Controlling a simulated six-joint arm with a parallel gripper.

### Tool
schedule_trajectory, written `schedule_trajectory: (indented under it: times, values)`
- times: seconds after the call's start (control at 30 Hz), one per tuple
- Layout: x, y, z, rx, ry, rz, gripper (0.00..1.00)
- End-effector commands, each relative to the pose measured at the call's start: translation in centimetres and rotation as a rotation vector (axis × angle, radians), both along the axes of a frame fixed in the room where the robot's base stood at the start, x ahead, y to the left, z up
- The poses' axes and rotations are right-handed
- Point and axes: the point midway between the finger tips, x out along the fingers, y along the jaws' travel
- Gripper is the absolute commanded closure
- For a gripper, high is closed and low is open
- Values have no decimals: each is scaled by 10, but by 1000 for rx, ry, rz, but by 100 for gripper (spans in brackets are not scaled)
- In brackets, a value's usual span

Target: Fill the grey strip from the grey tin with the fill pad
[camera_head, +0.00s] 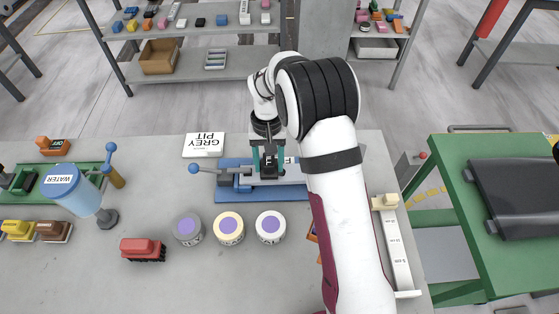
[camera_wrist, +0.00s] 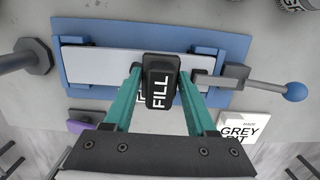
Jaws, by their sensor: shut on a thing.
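My gripper (camera_wrist: 160,100) is shut on the black fill pad (camera_wrist: 160,75), which has a white FILL label. It holds the pad over the pale slab (camera_wrist: 105,68), which lies on a blue fixture (camera_wrist: 75,30); whether the pad touches the slab is unclear. The head view shows the pad (camera_head: 269,166) between teal fingers, with my arm covering the fixture's right part. The grey tin (camera_head: 187,229) stands in front of the fixture, at the left end of a row of tins. I cannot make out the grey strip. A GREY PIT card (camera_head: 204,145) lies behind the fixture.
A cream-rimmed tin (camera_head: 229,228) and a white tin (camera_head: 270,227) stand beside the grey one. A red block (camera_head: 142,249), a WATER container (camera_head: 73,190) and a green tray (camera_head: 92,180) are at left. A blue-knobbed clamp handle (camera_head: 195,169) sticks out left. A long white bar (camera_head: 398,250) lies at right.

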Motion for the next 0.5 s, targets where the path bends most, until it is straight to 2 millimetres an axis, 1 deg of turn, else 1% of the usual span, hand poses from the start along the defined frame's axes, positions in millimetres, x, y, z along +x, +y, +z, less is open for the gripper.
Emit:
schedule_trajectory:
  times: [0.07,0.17,0.27,0.4,0.5]
  values:
    - [0,2,1,1,1,0,88]
    - [0,0,1,1,2,-1,88]
    - [0,-8,0,1,2,-2,88]
    - [0,-25,-1,0,1,-2,88]
    - [0,-32,-2,0,2,0,88]
